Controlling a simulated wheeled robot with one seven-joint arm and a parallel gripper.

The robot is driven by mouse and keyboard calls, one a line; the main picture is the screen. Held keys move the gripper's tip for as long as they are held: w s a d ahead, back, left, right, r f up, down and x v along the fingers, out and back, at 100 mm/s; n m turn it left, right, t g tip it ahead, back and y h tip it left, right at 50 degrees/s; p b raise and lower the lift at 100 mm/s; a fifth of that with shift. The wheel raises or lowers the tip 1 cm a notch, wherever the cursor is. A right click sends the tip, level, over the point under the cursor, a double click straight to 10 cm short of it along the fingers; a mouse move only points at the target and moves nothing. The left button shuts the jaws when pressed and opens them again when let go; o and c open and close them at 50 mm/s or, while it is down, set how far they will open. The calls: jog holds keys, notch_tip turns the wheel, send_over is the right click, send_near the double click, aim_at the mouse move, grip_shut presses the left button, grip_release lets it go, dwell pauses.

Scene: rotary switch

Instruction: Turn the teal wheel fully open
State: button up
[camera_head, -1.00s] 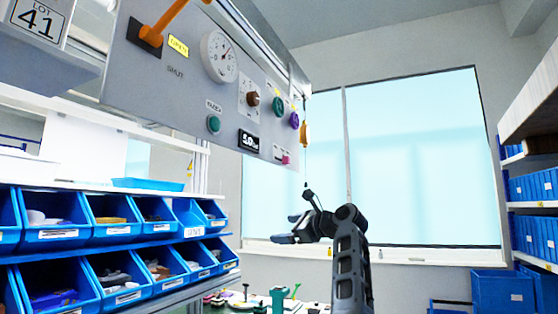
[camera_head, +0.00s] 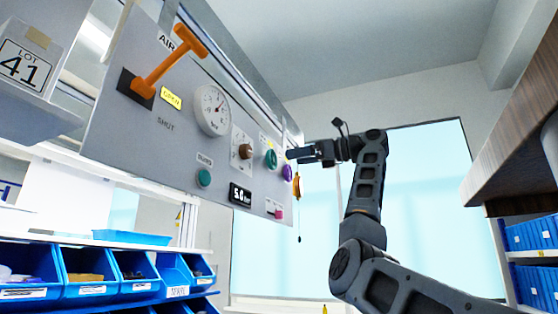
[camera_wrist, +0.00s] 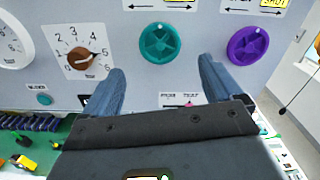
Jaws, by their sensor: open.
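The teal wheel (camera_wrist: 160,43) is a round, spoked knob on the grey panel, under a double-arrow label. It also shows in the head view (camera_head: 270,159), left of my gripper. My gripper (camera_head: 290,154) is raised in front of the panel's right end. In the wrist view, my gripper (camera_wrist: 160,70) is open and empty. Its two fingers point at the panel, with the teal wheel beyond and between their tips. The fingers appear apart from the wheel.
A purple wheel (camera_wrist: 247,45) sits close right of the teal one. A brown rotary knob (camera_wrist: 83,58) on a numbered dial is to its left. The panel (camera_head: 150,125) also bears a gauge (camera_head: 212,110) and an orange lever (camera_head: 165,62). Blue bins (camera_head: 90,275) stand below.

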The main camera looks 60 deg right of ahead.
aim_at(274, 161)
jog(key=w+p, duration=0.1)
jog(key=w, duration=0.5)
jog(key=shift+w+a+p, duration=0.2)
jog(key=shift+p, duration=0.2)
jog(key=shift+c, duration=0.3)
jog(key=c, duration=1)
